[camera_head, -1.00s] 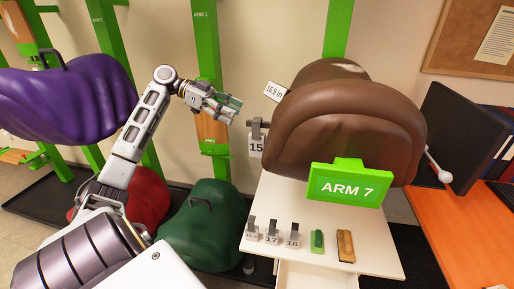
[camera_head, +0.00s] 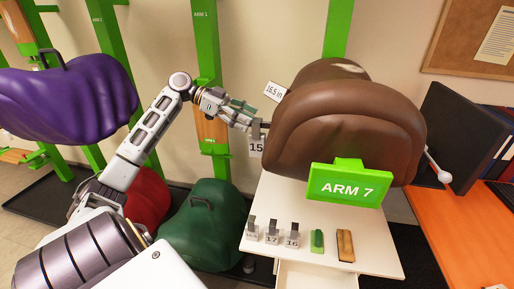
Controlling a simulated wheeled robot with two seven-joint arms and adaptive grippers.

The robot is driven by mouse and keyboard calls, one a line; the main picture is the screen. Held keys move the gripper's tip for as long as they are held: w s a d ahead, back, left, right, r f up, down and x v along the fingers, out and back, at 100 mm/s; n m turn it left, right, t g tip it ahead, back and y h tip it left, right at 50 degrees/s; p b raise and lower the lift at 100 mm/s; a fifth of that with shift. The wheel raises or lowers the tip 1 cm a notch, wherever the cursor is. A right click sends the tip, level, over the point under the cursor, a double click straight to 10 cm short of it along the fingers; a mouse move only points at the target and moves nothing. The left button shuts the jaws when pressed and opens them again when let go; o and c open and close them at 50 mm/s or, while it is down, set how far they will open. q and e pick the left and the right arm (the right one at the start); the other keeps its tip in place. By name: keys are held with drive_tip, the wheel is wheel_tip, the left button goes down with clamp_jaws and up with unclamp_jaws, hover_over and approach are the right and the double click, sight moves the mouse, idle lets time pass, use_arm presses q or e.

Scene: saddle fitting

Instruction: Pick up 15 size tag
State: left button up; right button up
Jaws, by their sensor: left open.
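The 15 size tag (camera_head: 256,147) is a white card with a dark grey clip, hanging upright at the left side of the brown saddle (camera_head: 345,125). My left gripper (camera_head: 250,118) is open, with its fingers close to the top of the tag's clip. I cannot tell whether the fingers touch the clip. The clip is partly hidden behind the fingertips. My right gripper is not in view.
A white table (camera_head: 376,252) below holds tags 17 (camera_head: 272,238) and 16 (camera_head: 292,240), another tag, a green block and a brown block. A green ARM 7 sign (camera_head: 347,186) stands before the saddle. A 16.5 in label (camera_head: 274,91) is just above the gripper.

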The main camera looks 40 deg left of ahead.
sight(257, 120)
use_arm(q)
drive_tip(key=shift+x, duration=2.1)
drive_tip(key=shift+r, duration=0.1)
clamp_jaws()
